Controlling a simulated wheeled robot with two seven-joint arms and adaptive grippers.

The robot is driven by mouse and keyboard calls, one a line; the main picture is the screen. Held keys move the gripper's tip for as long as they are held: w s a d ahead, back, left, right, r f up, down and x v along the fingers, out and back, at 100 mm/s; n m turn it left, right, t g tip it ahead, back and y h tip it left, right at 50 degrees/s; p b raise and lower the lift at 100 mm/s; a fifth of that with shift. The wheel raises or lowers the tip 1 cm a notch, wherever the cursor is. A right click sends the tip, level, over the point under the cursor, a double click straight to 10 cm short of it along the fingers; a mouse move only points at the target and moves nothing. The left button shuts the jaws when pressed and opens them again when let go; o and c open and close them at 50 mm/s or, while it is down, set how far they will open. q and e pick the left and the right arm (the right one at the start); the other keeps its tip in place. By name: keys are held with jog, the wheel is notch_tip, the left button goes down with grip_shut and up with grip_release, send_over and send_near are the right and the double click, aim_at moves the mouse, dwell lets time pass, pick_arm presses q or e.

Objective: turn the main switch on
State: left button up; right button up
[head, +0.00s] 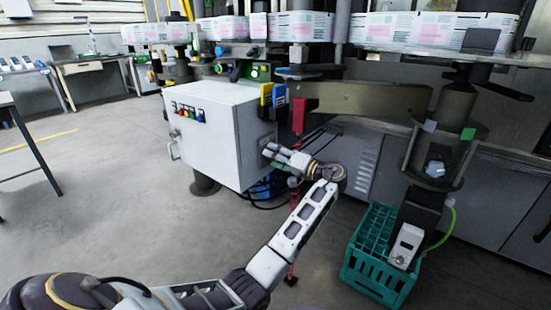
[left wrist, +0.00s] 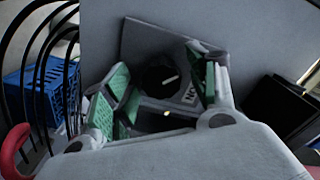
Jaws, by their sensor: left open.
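The main switch shows in the left wrist view as a round black knob (left wrist: 157,80) on a grey plate (left wrist: 140,42). A pale mark on the knob points to the right and slightly up in that picture. Partly hidden lettering, which seems to read ON, sits beside the right finger. My left gripper (left wrist: 160,68) is open, its green-padded fingers on either side of the knob. I cannot tell whether they touch it. In the head view my left gripper (head: 270,150) is at the right side of the white cabinet (head: 210,135) and hides the switch. My right gripper is not in view.
Coloured buttons (head: 188,112) are on the cabinet's front. Black cables and a blue crate (left wrist: 40,88) are left of the switch in the wrist view. A teal crate (head: 365,270) stands on the floor at right. A red part (head: 300,115) hangs close above my gripper.

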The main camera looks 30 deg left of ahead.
pick_arm(q)
jog(key=shift+c, duration=0.2)
jog(key=shift+c, duration=1.3)
jog(key=c, duration=0.7)
